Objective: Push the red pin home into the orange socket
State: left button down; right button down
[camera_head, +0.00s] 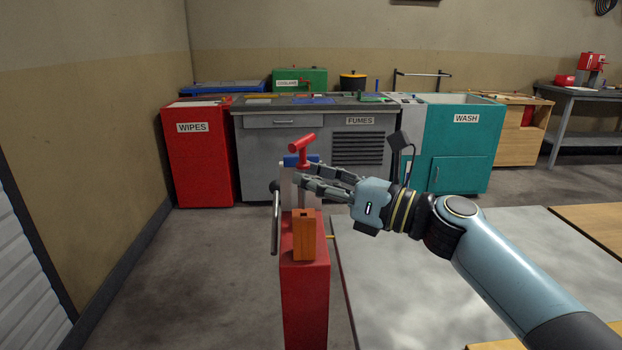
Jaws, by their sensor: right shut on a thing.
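The red pin (302,147) has a T-shaped top that tilts up to the right, and its shaft runs down to my right gripper's fingertips. My right gripper (304,178) comes in from the right and is shut on the red pin; the fingers hide the pin's lower part. The orange socket (304,238) is an upright block with a small dark mark near its top. It is at the top of a red stand (305,300), below the gripper in the picture. I cannot tell how the pin's lower end sits relative to the socket. My left gripper is not in view.
A white and blue piece (287,192) stands just behind the socket, with a grey bar (276,222) at its left. A pale tabletop (400,270) lies to the right. A red WIPES cabinet (197,155) and grey FUMES bench (280,150) stand behind. Floor at left is clear.

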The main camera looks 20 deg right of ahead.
aim_at(311, 216)
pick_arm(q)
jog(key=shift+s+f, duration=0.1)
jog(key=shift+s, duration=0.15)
pick_arm(e)
jog(key=shift+f, duration=0.3)
